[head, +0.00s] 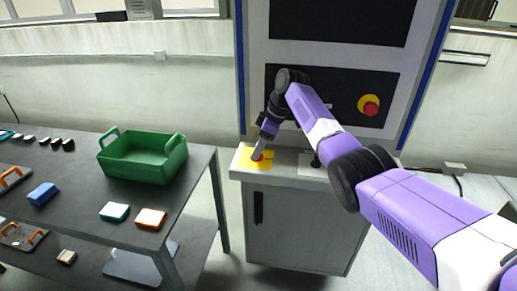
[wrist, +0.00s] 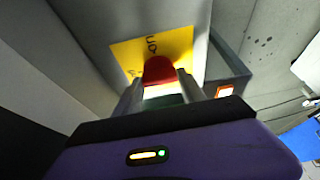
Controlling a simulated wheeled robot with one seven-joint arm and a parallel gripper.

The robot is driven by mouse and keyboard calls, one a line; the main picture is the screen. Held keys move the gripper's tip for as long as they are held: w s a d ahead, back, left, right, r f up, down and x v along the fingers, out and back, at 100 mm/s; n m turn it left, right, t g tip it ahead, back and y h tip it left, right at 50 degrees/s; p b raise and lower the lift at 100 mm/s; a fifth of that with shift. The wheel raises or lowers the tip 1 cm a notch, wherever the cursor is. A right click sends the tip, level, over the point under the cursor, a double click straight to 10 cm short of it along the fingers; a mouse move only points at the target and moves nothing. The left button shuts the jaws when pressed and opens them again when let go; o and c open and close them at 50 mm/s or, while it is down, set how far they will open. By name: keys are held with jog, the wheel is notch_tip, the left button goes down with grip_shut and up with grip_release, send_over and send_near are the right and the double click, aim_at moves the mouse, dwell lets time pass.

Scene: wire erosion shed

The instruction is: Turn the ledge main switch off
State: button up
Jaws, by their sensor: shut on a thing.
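The ledge main switch shows in the wrist view as a red knob (wrist: 158,69) on a yellow plate (wrist: 124,52) with dark lettering. In the head view the yellow plate (head: 248,164) lies on the left part of the cabinet ledge (head: 285,176). The red knob (head: 257,156) is partly hidden there by my gripper. My gripper (wrist: 160,84) is shut on the red knob, with one finger on either side of it. In the head view my gripper (head: 260,150) points down onto the switch. The plate's lettering is too partial to read.
A red emergency button (head: 370,108) on a yellow ring is on the dark panel above the ledge. A dark table (head: 190,190) at left holds a green crate (head: 142,168) and several small blocks. A black handle (head: 258,207) is on the cabinet front below.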

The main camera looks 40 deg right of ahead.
jog(key=shift+r, duration=0.1)
jog(key=o, duration=1.4)
jog(key=shift+c, duration=0.2)
jog(key=b+v, duration=0.1)
jog(key=v, duration=0.6)
jog(key=shift+r, duration=0.3)
jog(key=shift+s+d, duration=0.1)
